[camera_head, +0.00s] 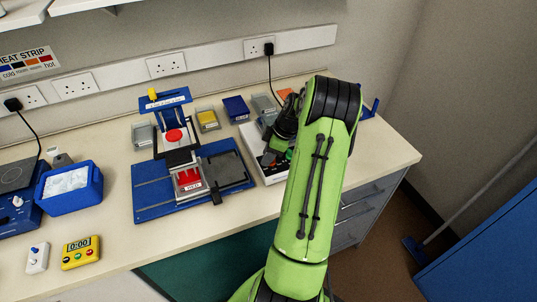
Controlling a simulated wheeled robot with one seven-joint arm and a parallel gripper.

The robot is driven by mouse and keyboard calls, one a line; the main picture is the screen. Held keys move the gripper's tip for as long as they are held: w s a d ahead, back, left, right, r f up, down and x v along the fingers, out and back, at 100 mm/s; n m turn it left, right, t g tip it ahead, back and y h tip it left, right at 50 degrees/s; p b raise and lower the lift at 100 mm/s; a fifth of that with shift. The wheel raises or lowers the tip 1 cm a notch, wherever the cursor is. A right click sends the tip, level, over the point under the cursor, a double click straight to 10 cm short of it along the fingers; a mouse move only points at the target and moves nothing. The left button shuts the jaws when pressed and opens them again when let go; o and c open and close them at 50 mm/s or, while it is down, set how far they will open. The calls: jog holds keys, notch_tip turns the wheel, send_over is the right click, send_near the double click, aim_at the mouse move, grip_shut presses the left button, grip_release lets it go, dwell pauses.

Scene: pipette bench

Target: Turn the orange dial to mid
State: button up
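I cannot make out an orange dial clearly. A small orange patch (285,94) shows at the back of the bench, just left of my green arm, but it is too small to tell what it is. A white-edged panel or tray (272,179) lies on the bench left of my arm, with small red and green spots on it, partly hidden. My arm reaches forward over the bench, and its dark wrist end hangs above this panel. The fingertips of my gripper are too small and covered to tell whether they are open or hold anything.
A blue stand with a red button (174,136) is on the bench left of the panel. Further left are a blue tub (72,188), a yellow timer (80,252) and a white switch box (37,258). Several small boxes line the back. Bare bench lies in front.

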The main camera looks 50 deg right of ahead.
grip_shut()
jog(key=shift+m+b, duration=0.3)
jog(key=m+h+b, duration=0.1)
jog(key=m, duration=0.1)
jog(key=m+h+b, duration=0.1)
jog(key=m+b, duration=0.1)
jog(key=m, duration=0.1)
jog(key=shift+d+t, duration=0.2)
jog(key=shift+t, duration=0.1)
jog(key=m+h+b, duration=0.2)
jog(key=m, duration=0.4)
jog(key=shift+d+b, duration=0.15)
jog(key=shift+b, duration=0.2)
jog(key=shift+h, duration=0.3)
jog(key=shift+g, duration=0.4)
grip_release()
